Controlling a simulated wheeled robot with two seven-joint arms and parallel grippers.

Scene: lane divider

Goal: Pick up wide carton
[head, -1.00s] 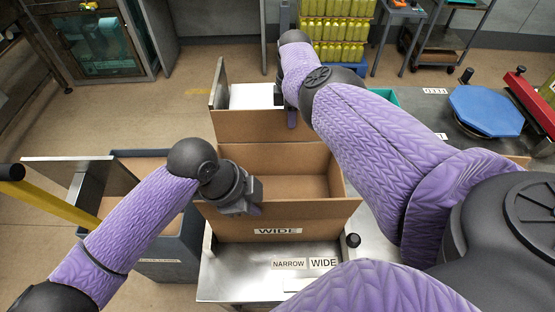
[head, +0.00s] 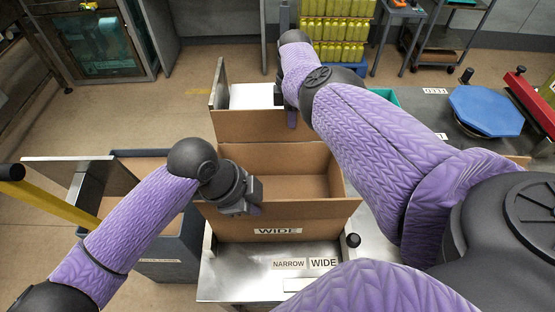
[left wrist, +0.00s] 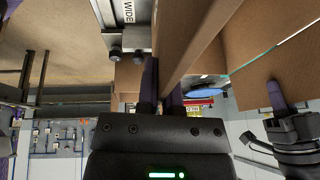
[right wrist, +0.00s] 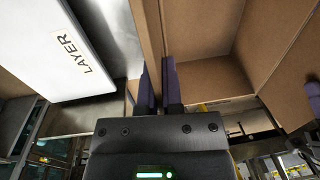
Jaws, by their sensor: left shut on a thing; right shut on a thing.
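The wide carton (head: 325,217) is an open-topped brown box with a "WIDE" label on its near wall, upright at the metal station in the middle of the head view. My left gripper (head: 256,208) is shut on the top edge of its near wall; the left wrist view shows the carton wall (left wrist: 192,45) between the fingers. My right gripper (head: 291,118) is at the far wall, partly hidden by its own arm. The right wrist view shows that wall (right wrist: 151,32) between its shut fingers. The carton looks empty; its underside is hidden.
A metal plate (head: 235,275) with "NARROW" and "WIDE" labels lies in front of the carton. A dark bin (head: 180,245) and a yellow post (head: 50,212) stand at left. A white panel marked "LAYER" (right wrist: 75,45) is beyond the far wall. A blue octagonal plate (head: 487,110) is at right.

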